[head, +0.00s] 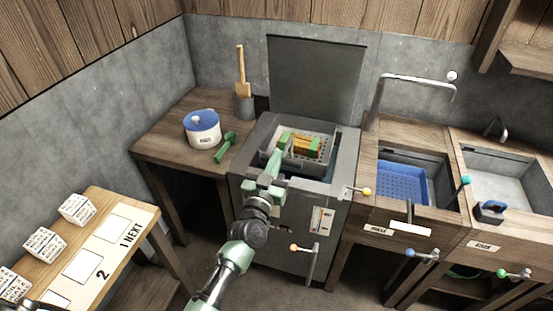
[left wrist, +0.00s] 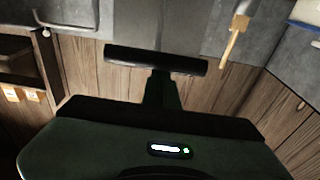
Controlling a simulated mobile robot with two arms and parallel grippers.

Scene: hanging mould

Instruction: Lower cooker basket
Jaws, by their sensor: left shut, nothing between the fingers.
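The cooker (head: 337,190) is a grey metal box between the wooden counters, with its dark lid (head: 317,80) standing upright behind it. The pale perforated cooker basket (head: 318,133) sits in the upper opening of the cooker and holds orange and green food-like blocks (head: 305,146). My left gripper (head: 277,160) is shut and empty at the basket's front left edge. Its arm partly hides the cooker's front, and I cannot tell whether it touches the basket. In the left wrist view my dark gripper body fills the lower part and the basket is not visible. My right gripper is not in view.
A blue-lidded pot (head: 202,128), a green-handled tool (head: 225,147) and a utensil holder (head: 244,106) stand on the left counter. Right are a sink with a blue basket (head: 403,184) and several ball-ended levers, including a yellow-tipped one (head: 366,191). Patterned boxes (head: 77,209) stand on the front-left table.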

